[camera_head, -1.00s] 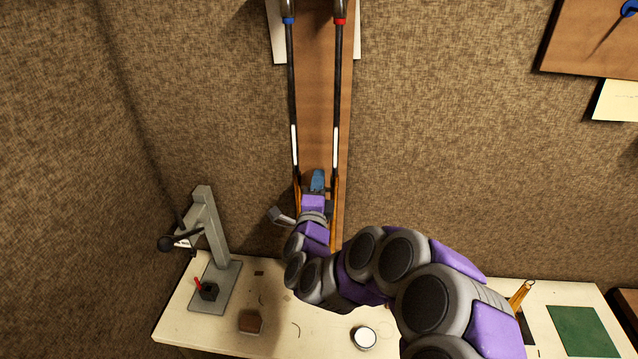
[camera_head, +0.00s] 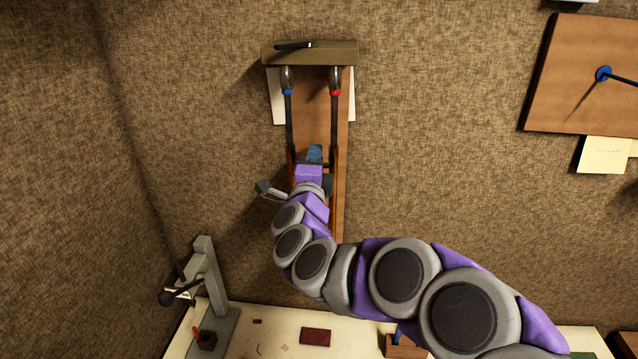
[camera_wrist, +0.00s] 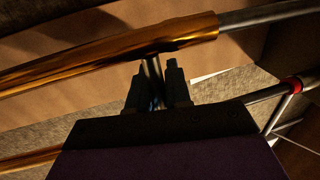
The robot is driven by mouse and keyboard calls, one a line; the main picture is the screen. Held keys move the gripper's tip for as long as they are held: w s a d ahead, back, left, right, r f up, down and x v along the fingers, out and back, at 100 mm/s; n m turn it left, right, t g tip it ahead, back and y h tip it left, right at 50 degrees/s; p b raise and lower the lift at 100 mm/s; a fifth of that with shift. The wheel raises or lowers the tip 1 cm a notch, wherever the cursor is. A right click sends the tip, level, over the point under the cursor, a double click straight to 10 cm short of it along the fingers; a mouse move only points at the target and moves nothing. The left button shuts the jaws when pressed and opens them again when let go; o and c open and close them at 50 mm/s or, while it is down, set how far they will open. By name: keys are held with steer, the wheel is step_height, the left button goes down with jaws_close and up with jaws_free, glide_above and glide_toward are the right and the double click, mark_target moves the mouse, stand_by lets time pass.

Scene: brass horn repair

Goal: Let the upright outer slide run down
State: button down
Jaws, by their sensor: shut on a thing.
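The upright outer slide, a pair of orange-brass tubes (camera_head: 334,215), stands in front of a wooden board. Its upper ends surround two dark inner slide tubes, a blue-banded one (camera_head: 289,115) and a red-banded one (camera_head: 334,115). Short bare lengths show below the bands. My gripper (camera_head: 314,157) is between the brass tubes, near their tops. In the wrist view, my gripper (camera_wrist: 157,80) is shut on the cross brace (camera_wrist: 152,66) beside a brass tube (camera_wrist: 110,50). The slide's lower end is hidden behind my arm.
A shelf-like bracket (camera_head: 310,54) on the wall holds the inner tubes, with a dark tool on top. Below is a pale bench (camera_head: 265,325) with a grey stand (camera_head: 210,275) at left and a dark red block (camera_head: 315,337). A wooden panel (camera_head: 580,85) hangs at right.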

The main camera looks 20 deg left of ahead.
step_height(320, 180, up, 6)
steer(key=p, duration=0.2)
steer(key=shift+a+r, duration=0.15)
steer(key=shift+r, duration=0.1)
steer(key=c, duration=1.4)
jaws_free()
steer(key=shift+s+a+f, duration=0.1)
steer(key=shift+o, duration=1.3)
steer(key=shift+a, duration=0.25)
steer(key=b+v, duration=0.2)
steer(key=v, duration=1.5)
steer(key=shift+f, duration=0.35)
steer(key=shift+a, duration=0.15)
